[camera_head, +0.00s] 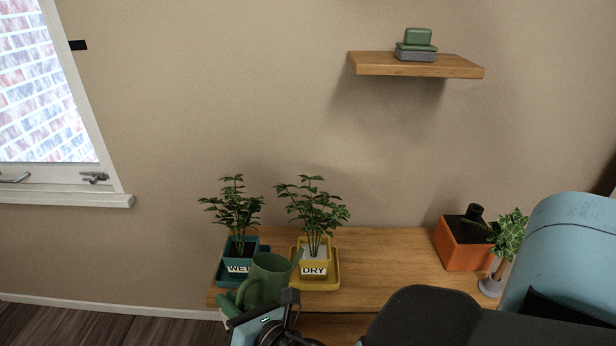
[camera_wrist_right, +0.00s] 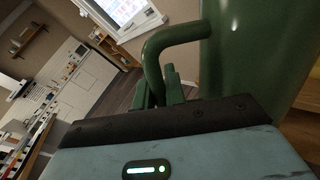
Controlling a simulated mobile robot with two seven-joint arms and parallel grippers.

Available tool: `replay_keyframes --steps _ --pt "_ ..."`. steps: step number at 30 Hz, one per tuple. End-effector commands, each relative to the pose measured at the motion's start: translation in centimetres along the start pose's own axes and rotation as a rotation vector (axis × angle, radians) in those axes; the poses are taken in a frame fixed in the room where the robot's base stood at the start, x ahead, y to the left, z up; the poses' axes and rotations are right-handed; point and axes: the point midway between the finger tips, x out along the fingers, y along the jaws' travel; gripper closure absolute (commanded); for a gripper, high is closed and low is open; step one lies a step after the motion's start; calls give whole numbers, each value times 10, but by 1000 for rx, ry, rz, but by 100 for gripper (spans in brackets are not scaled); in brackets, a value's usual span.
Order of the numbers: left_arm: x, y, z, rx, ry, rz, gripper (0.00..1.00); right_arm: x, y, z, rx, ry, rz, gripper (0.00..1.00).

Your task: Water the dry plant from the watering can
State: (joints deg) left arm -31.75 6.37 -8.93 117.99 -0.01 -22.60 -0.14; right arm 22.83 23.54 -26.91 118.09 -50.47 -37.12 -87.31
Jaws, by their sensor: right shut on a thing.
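The dry plant stands in a yellow pot labelled DRY (camera_head: 314,268) on a yellow saucer (camera_head: 331,284) on the wooden cabinet top. The green watering can (camera_head: 268,278) is in front of and left of that pot. Its spout points up and right, overlapping the pot's left edge in the head view; I cannot tell whether they touch. My right gripper (camera_head: 236,304) is shut on the can's handle, low at the can's left side. In the right wrist view the curved green handle (camera_wrist_right: 170,42) runs down to the jaws. My left gripper is not in view.
A plant in a teal pot labelled WET (camera_head: 238,266) stands just left of the dry one. The cabinet top (camera_head: 385,257) between is clear. A wall shelf (camera_head: 415,67) hangs above.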

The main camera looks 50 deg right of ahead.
Motion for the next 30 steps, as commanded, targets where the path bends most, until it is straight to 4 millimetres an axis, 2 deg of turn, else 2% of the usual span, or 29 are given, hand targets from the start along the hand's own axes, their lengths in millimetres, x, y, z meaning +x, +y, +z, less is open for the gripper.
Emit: replay_keyframes --steps 8,12,16,18,24,30 --pt "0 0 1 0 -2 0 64 0 0 0 -3 -3 1 100" --pt "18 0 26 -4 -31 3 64 0 -1 -52 -153 -25 -2 100" --pt "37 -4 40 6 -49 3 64 0 -4 -87 -298 -55 -2 100" --pt "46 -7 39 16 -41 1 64 1 -7 -98 -361 -69 -1 100" --pt "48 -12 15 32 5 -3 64 1 -3 -93 -383 -82 2 100" --pt "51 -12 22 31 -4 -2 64 2 -6 -101 -411 -86 3 100"
